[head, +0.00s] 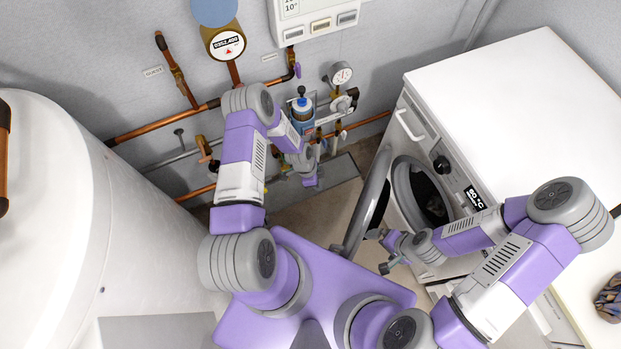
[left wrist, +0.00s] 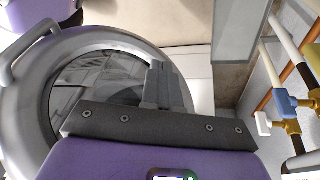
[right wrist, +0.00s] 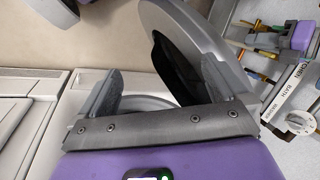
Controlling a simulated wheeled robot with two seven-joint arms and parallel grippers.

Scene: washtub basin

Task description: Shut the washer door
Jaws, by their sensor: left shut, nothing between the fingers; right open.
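The white washer (head: 455,130) stands at the right in the head view, with its round drum opening (head: 428,198) uncovered. Its round grey door (head: 368,205) is swung open, standing out from the front. The door's glass and grey rim (left wrist: 60,50) fill the left of the left wrist view, with a handle at the upper left. My left gripper (left wrist: 160,85) is shut and empty, in front of the door. My right gripper (right wrist: 158,82) is open and empty, close to the drum opening; the door rim (right wrist: 195,35) shows beyond its fingers. Contact with the door cannot be told.
A large white tank (head: 50,200) stands at the left. Copper pipes (head: 160,125), valves and a gauge (head: 341,74) line the back wall near my left arm. Some floor (head: 335,205) shows between the pipes and the door. A patterned item (head: 609,298) lies at the far right.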

